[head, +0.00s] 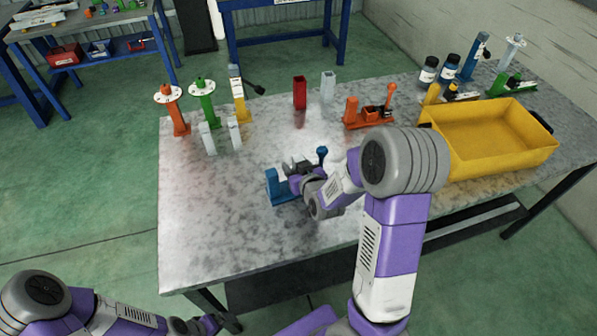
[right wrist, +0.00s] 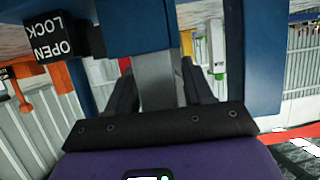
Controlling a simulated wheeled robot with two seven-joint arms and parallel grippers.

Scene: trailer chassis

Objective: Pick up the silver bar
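The silver bar (right wrist: 157,82) is between the two dark fingers of my right gripper (right wrist: 158,82) in the right wrist view. The fingers appear to touch it on both sides, with almost no gap. The bar's far end meets a blue fixture (right wrist: 255,50), which also stands on the table in the head view (head: 276,187). A black block (right wrist: 54,38) marked OPEN and LOCK is on the fixture. In the head view my right gripper (head: 299,170) is at the blue fixture, and the bar cannot be made out there. My left gripper (head: 207,325) is low, off the table's front edge; its fingers are unclear.
The grey table (head: 200,250) has free room at front left. A yellow bin (head: 510,158) stands at right. An orange fixture (head: 369,117), a red holder (head: 300,93), a pale holder (head: 328,87) and several coloured stands are behind. Two pale upright pieces (head: 207,138) stand at left.

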